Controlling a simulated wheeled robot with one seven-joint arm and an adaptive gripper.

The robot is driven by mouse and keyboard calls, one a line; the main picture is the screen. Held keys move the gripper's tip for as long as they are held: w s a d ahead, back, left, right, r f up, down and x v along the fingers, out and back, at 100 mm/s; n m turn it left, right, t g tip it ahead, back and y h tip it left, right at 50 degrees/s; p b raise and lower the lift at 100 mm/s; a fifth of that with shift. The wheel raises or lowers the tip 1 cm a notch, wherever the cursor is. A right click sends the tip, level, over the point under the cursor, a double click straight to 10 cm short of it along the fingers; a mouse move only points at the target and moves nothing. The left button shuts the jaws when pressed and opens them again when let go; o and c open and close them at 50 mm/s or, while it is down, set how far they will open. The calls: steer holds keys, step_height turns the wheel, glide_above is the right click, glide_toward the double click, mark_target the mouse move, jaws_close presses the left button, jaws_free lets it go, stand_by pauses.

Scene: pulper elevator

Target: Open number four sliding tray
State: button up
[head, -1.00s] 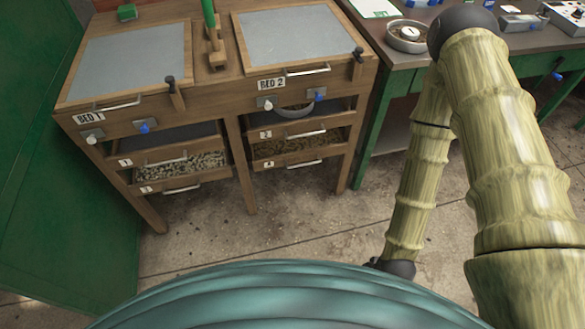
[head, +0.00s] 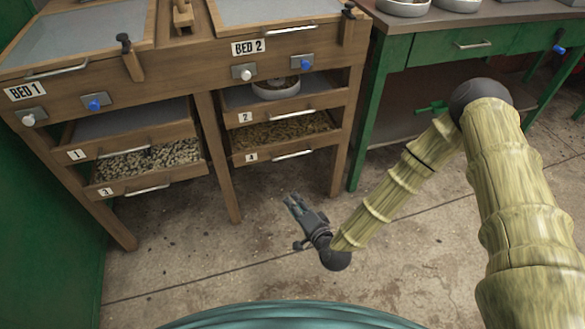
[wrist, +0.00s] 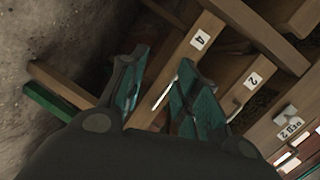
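The number four tray (head: 270,157) is the lower wooden tray under BED 2, marked with a white 4 label and holding brown beans. Its front looks about level with the frame posts. Its silver bar handle (head: 292,155) runs along the front. In the wrist view the tray front (wrist: 183,62) slants between and behind my fingers, and the handle (wrist: 165,95) shows in the gap between them. My gripper (head: 290,200) is open and empty, below and in front of this tray, apart from the handle in the head view. It also shows in the wrist view (wrist: 164,72).
Tray 2 (head: 318,104) is just above, with a white bowl (head: 277,89) on it. Trays 1 (head: 130,141) and 3 (head: 170,180) are at left under BED 1. A wooden leg (head: 341,140) stands right of tray 4. A green table (head: 432,52) is at right. The floor in front is clear.

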mark_target(293, 155)
steer(key=w+r+m+t+b, duration=0.1)
steer(key=w+t+b, duration=0.1)
steer(key=w, duration=0.4)
steer(key=w+r+m+t+b, duration=0.1)
steer(key=w+m+t+b, duration=0.1)
steer(key=w+b, duration=0.2)
steer(key=w+a+r+m+t+h+b, duration=0.1)
steer(key=w+m+b, duration=0.1)
steer(key=w, duration=0.6)
steer(key=shift+w+t+b, duration=0.35)
steer(key=shift+t+b, duration=0.05)
steer(key=shift+b, duration=0.5)
steer(key=shift+c, duration=0.5)
jaws_close()
